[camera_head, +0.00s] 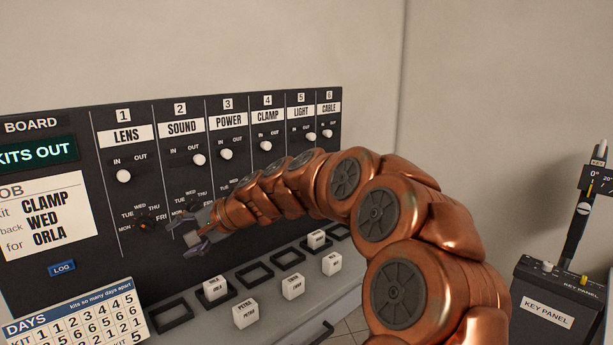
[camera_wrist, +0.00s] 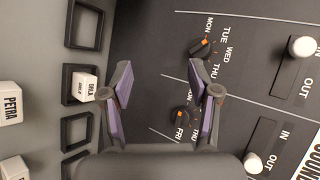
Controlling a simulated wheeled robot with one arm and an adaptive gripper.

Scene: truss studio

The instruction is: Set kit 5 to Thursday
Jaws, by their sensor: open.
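The kit 5 column, headed LIGHT (camera_head: 301,112), is on the black board (camera_head: 90,185) in the head view. Its white switch knob (camera_head: 311,136) sits under OUT. Any dial below it is hidden behind my copper arm. My gripper (camera_head: 195,238) is open and empty, low at the kit 2 SOUND column. In the wrist view, my open jaws (camera_wrist: 168,85) face the board. The kit 1 day dial (camera_wrist: 203,47) and the kit 2 day dial (camera_wrist: 183,117) lie beyond the fingers, each with an orange mark.
A grey ledge under the board holds black square frames (camera_head: 171,316) and several white name blocks (camera_head: 246,313). A job card (camera_head: 44,213) reads CLAMP, WED, ORLA. A DAYS chart (camera_head: 76,315) stands at lower left. The KEY PANEL box (camera_head: 548,312) is at right.

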